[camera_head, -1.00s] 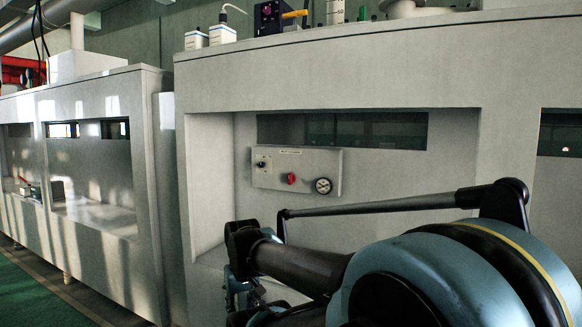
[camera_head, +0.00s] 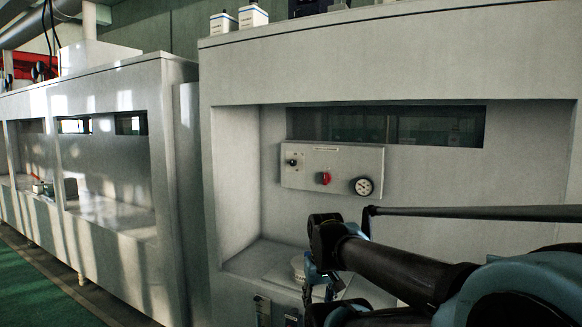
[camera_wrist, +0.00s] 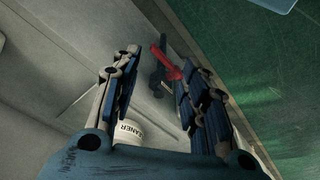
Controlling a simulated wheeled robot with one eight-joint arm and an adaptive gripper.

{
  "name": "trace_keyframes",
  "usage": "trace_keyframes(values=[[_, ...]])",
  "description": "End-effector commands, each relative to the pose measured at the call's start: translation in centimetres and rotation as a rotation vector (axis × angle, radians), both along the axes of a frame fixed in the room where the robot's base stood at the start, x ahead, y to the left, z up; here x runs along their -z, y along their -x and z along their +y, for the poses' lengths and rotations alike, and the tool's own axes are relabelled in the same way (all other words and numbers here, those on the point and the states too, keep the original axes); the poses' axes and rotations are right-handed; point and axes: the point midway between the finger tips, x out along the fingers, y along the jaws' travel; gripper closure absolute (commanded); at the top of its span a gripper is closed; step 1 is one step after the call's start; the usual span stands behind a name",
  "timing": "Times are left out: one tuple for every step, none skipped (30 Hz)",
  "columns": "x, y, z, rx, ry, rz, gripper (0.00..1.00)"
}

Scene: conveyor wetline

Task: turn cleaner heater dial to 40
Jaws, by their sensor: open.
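A pale control panel (camera_head: 340,155) is on the back wall of the machine's recess. It carries a small black dial (camera_head: 292,162) at left, a red knob (camera_head: 323,178) in the middle and a round black-rimmed gauge (camera_head: 362,187) at right. The panel's label and dial marks are too small to read, so I cannot tell the dial's setting. My gripper (camera_wrist: 155,65) is open and empty, its two blue-padded fingers spread wide. In the head view it is low, in front of the recess and below the panel, partly hidden by my arm. The panel does not show in the wrist view.
A white container lettered "EANER" (camera_wrist: 130,131) shows below the fingers in the wrist view. A red handle (camera_wrist: 165,63) on a dark fitting appears between the fingertips. The recess's left wall (camera_head: 236,185) and lower ledge bound the space. Green floor (camera_head: 40,285) lies at left.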

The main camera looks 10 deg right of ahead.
Motion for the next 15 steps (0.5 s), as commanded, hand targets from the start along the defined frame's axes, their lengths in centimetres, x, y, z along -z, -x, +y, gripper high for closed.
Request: trace_keyframes(values=[[-0.5,0.6,-0.1,0.003,0.004,-0.009,0.52],[-0.7,0.4,-0.2,0.008,0.008,-0.011,0.52],[-1.2,0.0,-0.4,0.018,0.019,-0.014,0.52],[-1.6,-0.4,-0.6,0.026,0.029,-0.018,0.52],[-2.2,-1.0,-1.1,0.04,0.041,-0.022,0.52],[-3.1,-1.9,-1.6,0.06,0.061,-0.03,0.52],[-3.9,-2.6,-2.0,0.078,0.077,-0.038,0.52],[-4.8,-3.5,-2.3,0.097,0.095,-0.047,0.52],[-6.1,-4.7,-2.7,0.122,0.12,-0.062,0.52],[-7.1,-5.7,-2.9,0.142,0.14,-0.077,0.52],[-8.1,-6.8,-3.2,0.164,0.159,-0.092,0.52],[-9.5,-8.3,-3.5,0.191,0.184,-0.115,0.52],[-10.5,-9.4,-3.7,0.211,0.202,-0.132,0.52],[-11.5,-10.5,-3.8,0.232,0.219,-0.151,0.52],[-12.8,-12.0,-3.9,0.256,0.24,-0.179,0.52]])
